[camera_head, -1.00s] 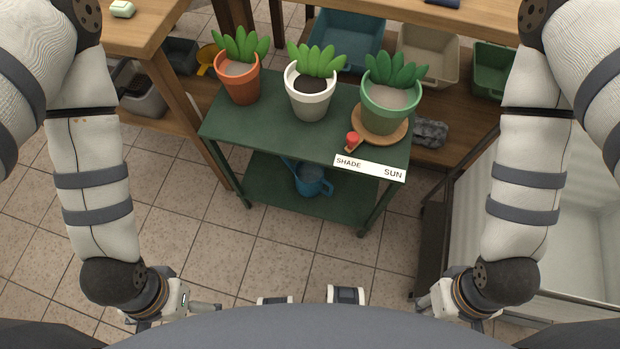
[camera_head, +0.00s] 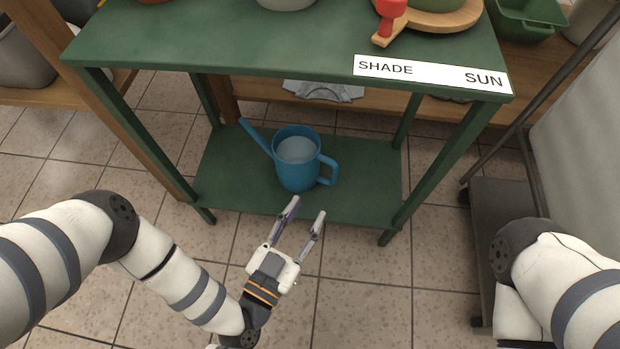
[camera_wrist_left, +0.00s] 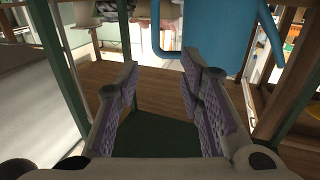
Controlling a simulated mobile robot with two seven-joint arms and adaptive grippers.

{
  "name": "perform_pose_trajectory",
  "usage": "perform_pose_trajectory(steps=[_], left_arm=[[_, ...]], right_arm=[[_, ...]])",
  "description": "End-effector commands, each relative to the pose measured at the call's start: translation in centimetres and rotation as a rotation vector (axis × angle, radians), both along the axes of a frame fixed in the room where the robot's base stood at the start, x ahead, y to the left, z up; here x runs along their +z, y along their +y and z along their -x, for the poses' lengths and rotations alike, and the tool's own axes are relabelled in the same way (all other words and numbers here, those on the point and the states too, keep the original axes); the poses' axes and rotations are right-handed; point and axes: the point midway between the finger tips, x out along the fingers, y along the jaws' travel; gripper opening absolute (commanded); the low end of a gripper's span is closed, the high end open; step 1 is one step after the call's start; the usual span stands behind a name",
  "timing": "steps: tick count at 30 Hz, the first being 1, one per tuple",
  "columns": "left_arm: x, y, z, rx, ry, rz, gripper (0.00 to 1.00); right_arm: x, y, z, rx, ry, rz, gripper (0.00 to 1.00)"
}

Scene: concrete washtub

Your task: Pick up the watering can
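The blue watering can (camera_head: 297,168) stands upright on the lower shelf (camera_head: 222,178) of the green table. Its spout points to the left and its handle to the right. My left gripper (camera_head: 306,207) is open and empty, just in front of the can and below its handle side in the head view. In the left wrist view, the can (camera_wrist_left: 217,35) is beyond the open fingers (camera_wrist_left: 160,92), with its handle loop at upper middle. The fingers are apart from the can. Only part of my right arm shows at the lower right; its gripper is hidden.
The green table's top (camera_head: 220,40) overhangs the lower shelf and carries pots and a SHADE/SUN label (camera_head: 432,73). Green legs stand at both sides of the shelf. A dark low platform (camera_head: 505,225) is at right. Tiled floor in front is clear.

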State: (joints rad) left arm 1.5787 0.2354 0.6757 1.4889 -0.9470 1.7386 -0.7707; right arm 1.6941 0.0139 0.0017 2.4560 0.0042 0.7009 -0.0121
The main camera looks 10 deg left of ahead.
Motion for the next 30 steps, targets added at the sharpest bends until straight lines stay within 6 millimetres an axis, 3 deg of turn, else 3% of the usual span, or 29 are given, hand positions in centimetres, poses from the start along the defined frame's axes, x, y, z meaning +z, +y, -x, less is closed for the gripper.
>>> perform_pose_trajectory(steps=[1,2,9,21,30], left_arm=[[-1.4,0.1,-0.1,0.006,-0.001,-0.001,0.35],[-1.4,0.1,-0.2,0.007,-0.004,-0.001,0.35],[-1.2,-1.5,-4.6,0.008,-0.01,-0.001,0.35],[-1.4,-4.4,-10.4,0.007,-0.008,-0.002,0.35],[-1.3,-4.8,-11.2,0.006,-0.004,-0.003,0.35]], right_arm=[[-0.8,0.0,0.2,0.001,0.016,0.0,0.4],[-0.9,0.0,0.3,0.002,0.019,-0.001,0.4],[-2.0,0.1,0.4,0.004,0.032,-0.005,0.4],[-4.4,0.5,0.0,0.007,0.034,-0.013,0.4],[-4.4,0.5,0.0,0.007,0.034,-0.013,0.4]])
